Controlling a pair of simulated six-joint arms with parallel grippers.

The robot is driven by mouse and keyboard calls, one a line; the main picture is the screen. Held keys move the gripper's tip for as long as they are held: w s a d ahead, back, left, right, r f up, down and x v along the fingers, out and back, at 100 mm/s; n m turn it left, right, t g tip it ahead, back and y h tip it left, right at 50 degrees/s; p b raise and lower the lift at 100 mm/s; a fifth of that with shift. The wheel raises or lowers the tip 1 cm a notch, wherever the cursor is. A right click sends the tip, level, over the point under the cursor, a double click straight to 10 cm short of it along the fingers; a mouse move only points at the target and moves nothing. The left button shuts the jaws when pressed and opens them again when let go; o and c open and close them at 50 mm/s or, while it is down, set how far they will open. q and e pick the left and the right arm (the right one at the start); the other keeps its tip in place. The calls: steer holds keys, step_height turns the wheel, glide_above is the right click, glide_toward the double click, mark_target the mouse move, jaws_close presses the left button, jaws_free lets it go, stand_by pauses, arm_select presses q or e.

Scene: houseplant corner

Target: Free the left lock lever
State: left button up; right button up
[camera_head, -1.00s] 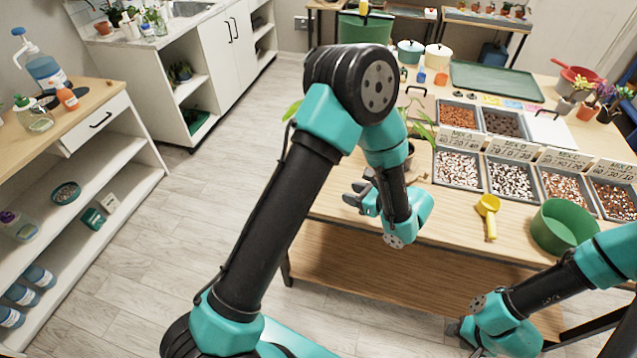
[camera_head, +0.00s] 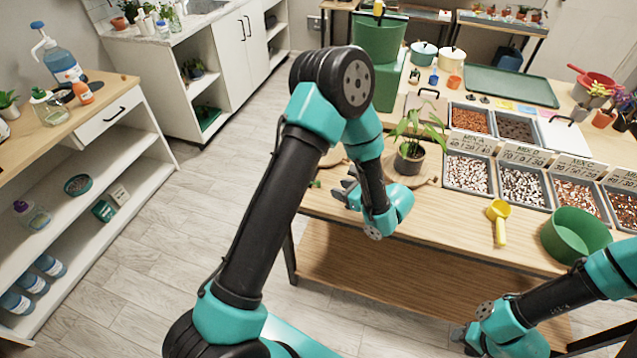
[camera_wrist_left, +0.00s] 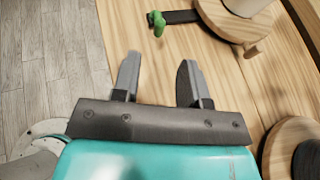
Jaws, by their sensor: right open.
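A small green lever (camera_wrist_left: 157,22) on a dark bar lies on the wooden table top, at the top of the left wrist view. The bar reaches a round wooden base (camera_wrist_left: 226,22), which also shows partly behind my left arm in the head view (camera_head: 333,157). A green bit (camera_head: 316,184) by the table's left edge looks like the same lever. My left gripper (camera_head: 347,190) is open and empty; in the left wrist view its fingers (camera_wrist_left: 157,75) point toward the lever, short of it. My right gripper (camera_head: 465,335) is open, low in front of the table.
A potted plant (camera_head: 409,157) stands on a round wooden board right of my left gripper; a dark pot (camera_wrist_left: 308,160) shows at the wrist view's lower right. A yellow scoop (camera_head: 499,220), green bowl (camera_head: 575,236) and mix trays (camera_head: 467,174) lie further right. Floor is clear at left.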

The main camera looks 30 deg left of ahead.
arm_select(q)
steer(key=x, duration=1)
steer(key=shift+c, duration=0.2)
jaws_close()
